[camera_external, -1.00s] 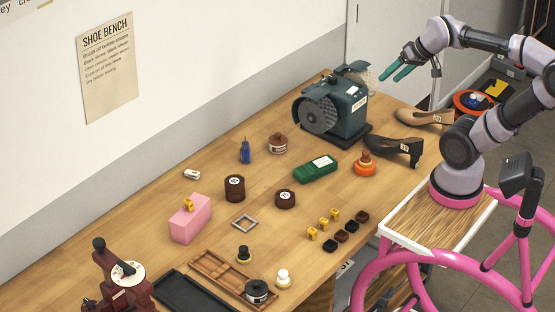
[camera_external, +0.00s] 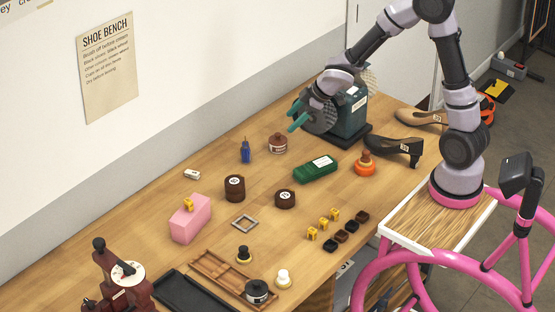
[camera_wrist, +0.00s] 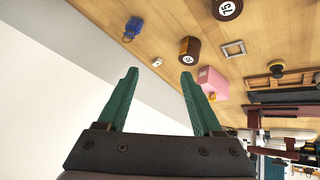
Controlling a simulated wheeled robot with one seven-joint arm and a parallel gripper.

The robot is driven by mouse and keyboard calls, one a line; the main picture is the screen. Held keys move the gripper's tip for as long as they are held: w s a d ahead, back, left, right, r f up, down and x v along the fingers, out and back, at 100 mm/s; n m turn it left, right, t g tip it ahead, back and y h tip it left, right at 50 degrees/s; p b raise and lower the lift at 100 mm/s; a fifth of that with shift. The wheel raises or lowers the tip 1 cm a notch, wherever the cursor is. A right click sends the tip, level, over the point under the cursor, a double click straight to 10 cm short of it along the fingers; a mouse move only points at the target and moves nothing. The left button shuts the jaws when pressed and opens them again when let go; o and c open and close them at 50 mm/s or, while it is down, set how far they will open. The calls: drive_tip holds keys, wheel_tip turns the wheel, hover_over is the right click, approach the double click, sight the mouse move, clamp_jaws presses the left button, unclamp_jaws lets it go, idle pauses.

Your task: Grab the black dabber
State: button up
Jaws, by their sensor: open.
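The black dabber (camera_external: 243,254), a small black knob on a pale yellowish base, stands upright on the bench near the wooden tray. It also shows at the right of the wrist view (camera_wrist: 276,69). A similar dabber with a white knob (camera_external: 283,279) stands to its right and nearer the front. My gripper (camera_external: 295,116) is open and empty, with teal fingers. It is up in the air in front of the green grinder, well away from the black dabber. In the wrist view the open fingers (camera_wrist: 158,75) have nothing between them.
A pink block (camera_external: 190,220), brown round tins (camera_external: 235,188), a metal square frame (camera_external: 245,221) and a wooden tray (camera_external: 208,265) lie around the dabber. The grinder (camera_external: 345,110) stands at the back. A dark red press (camera_external: 115,280) stands front left.

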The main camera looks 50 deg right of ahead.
drive_tip(key=a+f+n+g+y, duration=0.1)
drive_tip(key=a+f+n+y, duration=0.2)
drive_tip(key=a+f, duration=0.4)
drive_tip(key=n+g+y, duration=0.4)
drive_tip(key=y, duration=0.1)
approach(243, 248)
drive_tip(key=w+d, duration=0.5)
drive_tip(key=d, duration=0.1)
drive_tip(key=shift+w+d+f, duration=0.35)
drive_tip(key=shift+w+d, duration=0.05)
drive_tip(key=s+a, duration=0.1)
drive_tip(key=s+a+f+n+g+y, duration=0.1)
drive_tip(key=s+a, duration=0.1)
drive_tip(key=s+a+y, duration=0.1)
drive_tip(key=a, duration=0.1)
drive_tip(key=shift+s+f+n+g, duration=0.3)
drive_tip(key=shift+f, duration=0.05)
drive_tip(key=x, duration=1)
drive_tip(key=shift+a+r, duration=0.2)
drive_tip(key=shift+a, duration=0.2)
clamp_jaws()
